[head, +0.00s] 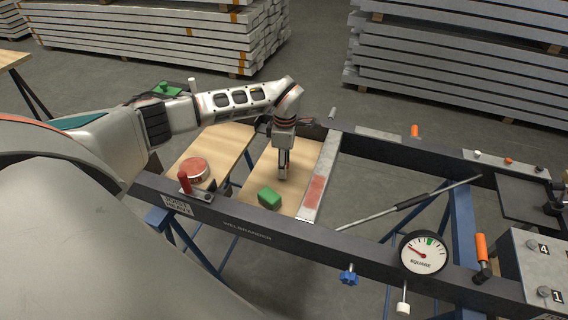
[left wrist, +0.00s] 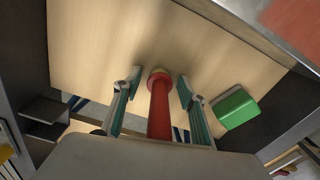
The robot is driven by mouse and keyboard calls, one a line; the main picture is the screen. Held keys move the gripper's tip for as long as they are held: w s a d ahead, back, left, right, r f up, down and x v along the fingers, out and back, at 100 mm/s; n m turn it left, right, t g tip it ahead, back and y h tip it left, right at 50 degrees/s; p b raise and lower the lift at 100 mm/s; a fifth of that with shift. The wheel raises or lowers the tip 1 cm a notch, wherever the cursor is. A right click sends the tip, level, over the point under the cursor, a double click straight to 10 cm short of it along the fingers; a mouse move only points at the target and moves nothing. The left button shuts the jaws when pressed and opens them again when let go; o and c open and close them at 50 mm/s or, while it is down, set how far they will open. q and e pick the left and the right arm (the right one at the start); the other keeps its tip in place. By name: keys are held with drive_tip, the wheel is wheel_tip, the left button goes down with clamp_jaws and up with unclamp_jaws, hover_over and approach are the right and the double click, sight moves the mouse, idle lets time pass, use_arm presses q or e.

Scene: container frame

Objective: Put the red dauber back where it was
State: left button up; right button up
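The red dauber (left wrist: 159,112), a red stick with a collar and a pale tip, shows in the left wrist view between the fingers of my left gripper (left wrist: 159,88). A gap shows on both sides of it, so the fingers are open around it. Its near end is hidden behind the gripper body. I cannot tell whether its tip touches the board. In the head view my left gripper (head: 283,172) points down over the pale wooden board (head: 255,182), and I cannot make out the dauber there. A round red tin (head: 195,170) sits on the board to the left. My right gripper is not in view.
A green block (head: 269,197) lies near the gripper. A grey bar with a red patch (head: 315,190) borders the board on the right.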

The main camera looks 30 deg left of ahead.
use_arm(q)
wheel_tip(320, 180, up, 12)
drive_tip(key=shift+d+r+p, duration=0.1)
drive_tip(key=shift+r+p, duration=0.05)
drive_tip(key=shift+p, duration=0.3)
idle(0.5)
